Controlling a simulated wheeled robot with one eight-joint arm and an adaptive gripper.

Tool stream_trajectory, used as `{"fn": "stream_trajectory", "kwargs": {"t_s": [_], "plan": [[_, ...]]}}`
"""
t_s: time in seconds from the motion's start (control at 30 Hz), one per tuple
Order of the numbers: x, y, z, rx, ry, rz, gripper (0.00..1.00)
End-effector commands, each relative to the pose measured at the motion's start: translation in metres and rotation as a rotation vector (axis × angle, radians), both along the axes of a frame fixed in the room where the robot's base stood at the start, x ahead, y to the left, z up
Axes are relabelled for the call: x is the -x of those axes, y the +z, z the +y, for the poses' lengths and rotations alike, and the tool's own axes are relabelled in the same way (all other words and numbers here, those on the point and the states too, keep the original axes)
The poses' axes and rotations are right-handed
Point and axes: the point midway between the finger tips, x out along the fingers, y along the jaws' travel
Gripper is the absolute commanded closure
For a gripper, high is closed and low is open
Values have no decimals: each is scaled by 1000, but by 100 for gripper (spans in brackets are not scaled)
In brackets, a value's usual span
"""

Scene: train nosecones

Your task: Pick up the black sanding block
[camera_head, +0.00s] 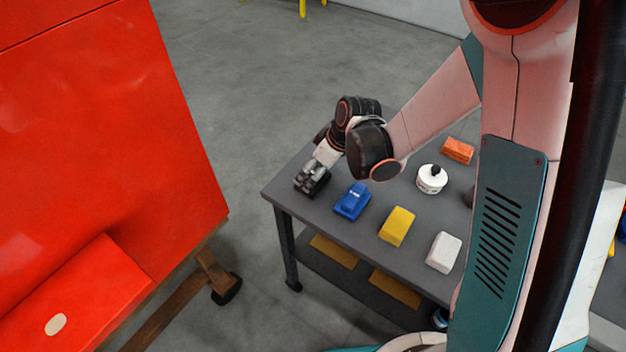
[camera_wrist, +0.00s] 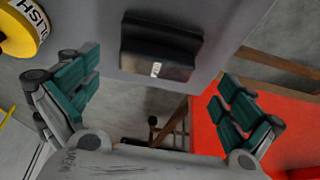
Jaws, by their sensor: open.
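The black sanding block (camera_wrist: 160,42) lies on the grey table top in the wrist view, with a raised grip and a small white mark on its near side. My gripper (camera_wrist: 157,80) is open, its teal finger pads spread to the left and right of the block. The block appears between and beyond the fingertips, and I see no contact. In the head view my gripper (camera_head: 314,172) is over the left corner of the table, and it largely covers the dark block (camera_head: 311,187) there.
On the table (camera_head: 335,228) are a blue block (camera_head: 352,202), a yellow block (camera_head: 397,226), a white block (camera_head: 443,252), an orange block (camera_head: 458,150) and a white container (camera_head: 431,180). A yellow polish container (camera_wrist: 20,28) shows in the wrist view. A large red panel (camera_head: 110,130) stands left.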

Motion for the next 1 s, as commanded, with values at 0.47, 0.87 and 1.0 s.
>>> {"fn": "stream_trajectory", "kwargs": {"t_s": [0.47, 0.87, 1.0], "plan": [[-13, -45, 11, 0, 0, 0, 0], [-13, -44, 10, 0, 0, 0, 44], [-13, -44, 11, 0, 0, 0, 48]]}}
